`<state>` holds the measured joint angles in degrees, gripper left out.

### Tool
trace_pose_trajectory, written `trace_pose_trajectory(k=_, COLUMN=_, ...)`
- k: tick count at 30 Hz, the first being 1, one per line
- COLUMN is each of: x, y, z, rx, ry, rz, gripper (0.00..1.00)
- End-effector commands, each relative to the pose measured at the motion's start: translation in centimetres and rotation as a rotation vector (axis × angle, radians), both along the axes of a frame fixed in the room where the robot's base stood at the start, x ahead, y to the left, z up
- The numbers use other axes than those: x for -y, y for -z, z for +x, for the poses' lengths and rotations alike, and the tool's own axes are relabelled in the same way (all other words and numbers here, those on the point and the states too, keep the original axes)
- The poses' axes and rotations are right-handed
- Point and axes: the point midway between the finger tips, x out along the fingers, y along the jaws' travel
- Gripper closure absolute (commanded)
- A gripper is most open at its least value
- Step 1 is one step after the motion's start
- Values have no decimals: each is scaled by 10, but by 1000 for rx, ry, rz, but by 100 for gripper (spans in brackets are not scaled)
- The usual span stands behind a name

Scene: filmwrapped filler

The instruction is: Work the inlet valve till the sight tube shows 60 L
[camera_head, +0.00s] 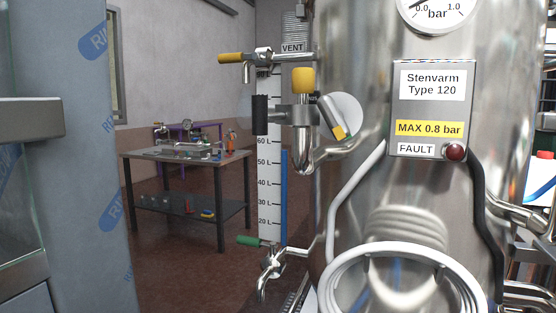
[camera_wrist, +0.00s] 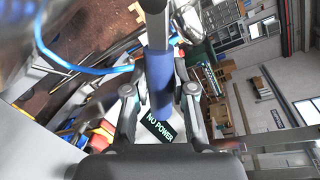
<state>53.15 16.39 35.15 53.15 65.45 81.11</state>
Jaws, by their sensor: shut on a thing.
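The sight tube's white scale (camera_head: 268,190) stands left of the steel tank (camera_head: 350,220) in the head view. The blue column (camera_head: 284,195) beside it tops out between the 50 L and 60 L marks, roughly midway. In the wrist view my gripper (camera_wrist: 159,92) is shut on a dark blue handle (camera_wrist: 158,68), with a finger on each side of it. I cannot tell from its label or pipework whether this is the inlet valve. My gripper and the blue handle do not show in the head view.
Yellow (camera_head: 231,58), black (camera_head: 260,115) and green (camera_head: 248,240) handles sit on the tank's left fittings. A FAULT lamp (camera_head: 454,152) looks dark red. A workbench (camera_head: 185,158) stands behind. A "NO POWER" sign (camera_wrist: 158,127) lies near my fingers.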

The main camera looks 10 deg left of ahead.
Motion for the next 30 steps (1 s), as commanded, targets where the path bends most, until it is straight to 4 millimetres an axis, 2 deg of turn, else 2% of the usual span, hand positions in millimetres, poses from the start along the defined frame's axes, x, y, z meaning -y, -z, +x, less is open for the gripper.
trace_pose_trajectory(k=11, x=-5, y=8, z=1, rx=24, ry=1, rz=129, gripper=100)
trace_pose_trajectory(k=30, x=-37, y=35, z=7, rx=138, ry=-1, rz=694, gripper=100)
